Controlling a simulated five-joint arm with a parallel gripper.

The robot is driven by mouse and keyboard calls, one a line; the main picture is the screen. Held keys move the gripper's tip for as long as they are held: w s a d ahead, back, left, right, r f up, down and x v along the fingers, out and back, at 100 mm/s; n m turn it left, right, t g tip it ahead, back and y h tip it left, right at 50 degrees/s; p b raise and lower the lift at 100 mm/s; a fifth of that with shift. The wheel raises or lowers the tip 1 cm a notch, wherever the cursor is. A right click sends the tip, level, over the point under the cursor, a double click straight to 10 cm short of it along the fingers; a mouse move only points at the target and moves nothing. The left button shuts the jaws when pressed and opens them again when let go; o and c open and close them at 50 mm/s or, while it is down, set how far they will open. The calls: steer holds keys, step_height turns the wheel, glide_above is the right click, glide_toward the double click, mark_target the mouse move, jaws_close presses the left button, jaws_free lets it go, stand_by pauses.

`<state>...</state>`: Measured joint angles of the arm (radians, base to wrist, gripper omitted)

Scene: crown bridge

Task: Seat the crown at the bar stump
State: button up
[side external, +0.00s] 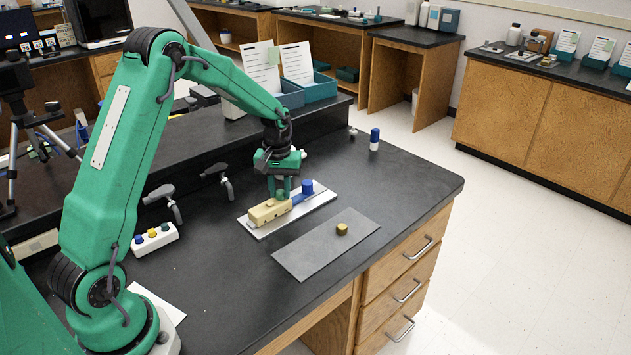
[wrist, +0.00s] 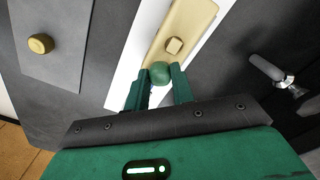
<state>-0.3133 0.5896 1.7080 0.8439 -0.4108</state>
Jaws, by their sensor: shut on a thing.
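My gripper (side external: 281,190) is over the white plate (side external: 262,231), and its fingers also show in the wrist view (wrist: 159,88). They are shut on a green rounded piece (wrist: 160,72), which may be the crown. I cannot tell whether the green piece touches the block. A blue bar (side external: 301,196) with a blue cylinder (side external: 307,186) is at the block's right end, mostly hidden in the wrist view.
A tan knob-like piece (side external: 342,229) lies on a grey mat (side external: 311,255) nearer the front edge. A blue-and-white cylinder (side external: 374,139) stands at the back right. Bench taps (side external: 219,178) and a button box (side external: 155,240) are to the left. The bench's right end is clear.

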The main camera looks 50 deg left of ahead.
mark_target(280, 192)
steer(key=shift+f, duration=0.1)
steer(key=o, duration=1)
steer(key=shift+o, duration=0.2)
steer(key=shift+r, duration=3.9)
steer(key=shift+r, duration=0.1)
